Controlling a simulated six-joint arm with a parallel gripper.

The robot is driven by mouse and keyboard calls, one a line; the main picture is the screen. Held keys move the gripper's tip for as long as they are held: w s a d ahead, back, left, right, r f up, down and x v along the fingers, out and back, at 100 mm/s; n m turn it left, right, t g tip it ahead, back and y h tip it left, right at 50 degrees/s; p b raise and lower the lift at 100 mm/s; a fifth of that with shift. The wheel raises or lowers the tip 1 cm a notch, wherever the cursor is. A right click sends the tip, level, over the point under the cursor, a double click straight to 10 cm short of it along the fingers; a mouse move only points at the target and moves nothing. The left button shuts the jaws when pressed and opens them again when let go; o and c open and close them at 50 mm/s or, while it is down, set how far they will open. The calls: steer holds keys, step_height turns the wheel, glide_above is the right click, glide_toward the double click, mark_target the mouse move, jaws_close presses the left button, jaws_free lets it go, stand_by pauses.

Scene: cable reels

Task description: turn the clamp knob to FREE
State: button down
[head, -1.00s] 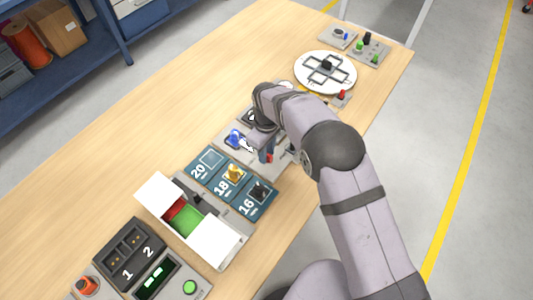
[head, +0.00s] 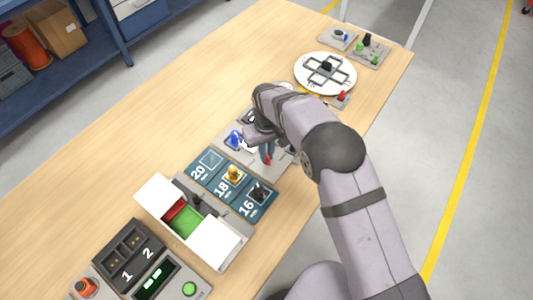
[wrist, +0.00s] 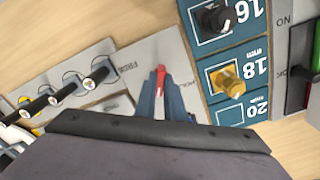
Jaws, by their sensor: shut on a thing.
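The clamp knob (wrist: 161,72) shows as a red tip between my gripper's blue-grey fingers in the wrist view. The grey clamp plate (wrist: 140,52) carries the printed word FREE to the left of the fingers and a partly covered word starting HOL to the right. The red tip points up the picture, between the two words. My gripper (wrist: 161,95) is shut on the knob. In the head view my gripper (head: 267,150) is low over the plate. My wrist and fingers hide most of the knob.
Blue-grey size tiles marked 20, 18 and 16 (head: 222,183) lie close beside the plate, with yellow and black pieces on them. A white-lidded box (head: 215,243) stands nearer the front left. A round white board (head: 343,73) lies farther back. The table's left side (head: 120,150) is clear.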

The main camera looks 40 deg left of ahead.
steer(key=m, duration=0.5)
steer(key=shift+m, duration=0.4)
steer(key=m, duration=0.6)
steer(key=c, duration=1.9)
jaws_free()
steer(key=shift+o, duration=0.2)
steer(key=shift+r+p, duration=2.1)
steer(key=shift+r, duration=1.4)
